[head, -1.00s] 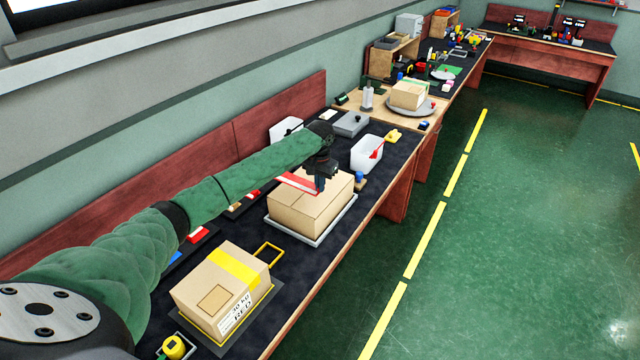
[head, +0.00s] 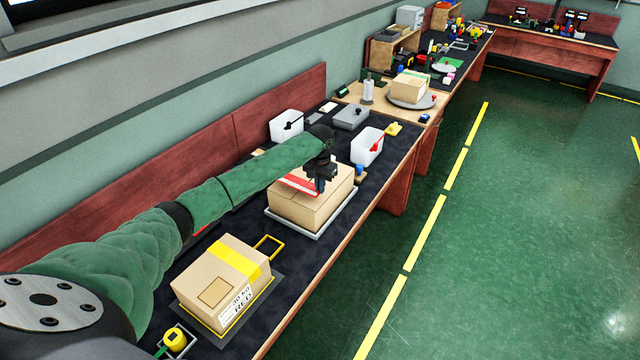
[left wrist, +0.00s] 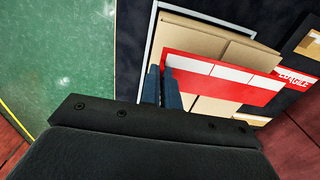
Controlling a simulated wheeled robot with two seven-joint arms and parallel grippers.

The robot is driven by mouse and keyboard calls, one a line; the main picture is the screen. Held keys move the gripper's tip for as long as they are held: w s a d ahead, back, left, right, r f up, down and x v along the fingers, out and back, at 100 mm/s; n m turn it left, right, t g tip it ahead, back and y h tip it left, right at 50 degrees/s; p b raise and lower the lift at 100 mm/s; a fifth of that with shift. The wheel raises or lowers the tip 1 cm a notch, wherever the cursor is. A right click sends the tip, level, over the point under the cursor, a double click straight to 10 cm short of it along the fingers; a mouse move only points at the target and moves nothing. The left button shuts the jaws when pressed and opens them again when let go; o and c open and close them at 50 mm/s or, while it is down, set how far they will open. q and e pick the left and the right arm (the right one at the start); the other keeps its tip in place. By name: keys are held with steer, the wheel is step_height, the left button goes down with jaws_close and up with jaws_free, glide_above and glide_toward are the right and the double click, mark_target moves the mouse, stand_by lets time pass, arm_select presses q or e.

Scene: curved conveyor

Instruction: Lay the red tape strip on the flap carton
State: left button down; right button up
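The red tape strip (head: 298,184), red with white panels, lies flat over the top of the flap carton (head: 300,212), a tan box. In the left wrist view the strip (left wrist: 225,72) stretches right from the fingertips, across the carton (left wrist: 195,40). My left gripper (head: 321,188) is over the carton's top. Its two dark fingers (left wrist: 165,75) are close together at the strip's near end and appear shut on it. I cannot tell whether the strip touches the carton all along. My right gripper is not in view.
The flap carton stands on a pale tray (head: 322,232). A second carton with yellow tape (head: 205,290) stands nearer on the bench. A white bin with a red handle (head: 362,150), a white bin (head: 283,127) and a grey box (head: 350,118) stand beyond. A yellow frame (head: 268,246) lies between the cartons.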

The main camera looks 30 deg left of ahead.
arm_select(q)
steer(key=shift+f, duration=1.35)
steer(key=shift+f+b, duration=0.3)
steer(key=shift+f, duration=0.35)
arm_select(e)
steer(key=shift+w+a+r, duration=0.1)
steer(key=shift+w+a, duration=0.6)
steer(key=shift+w, duration=0.35)
steer(key=shift+d, duration=0.1)
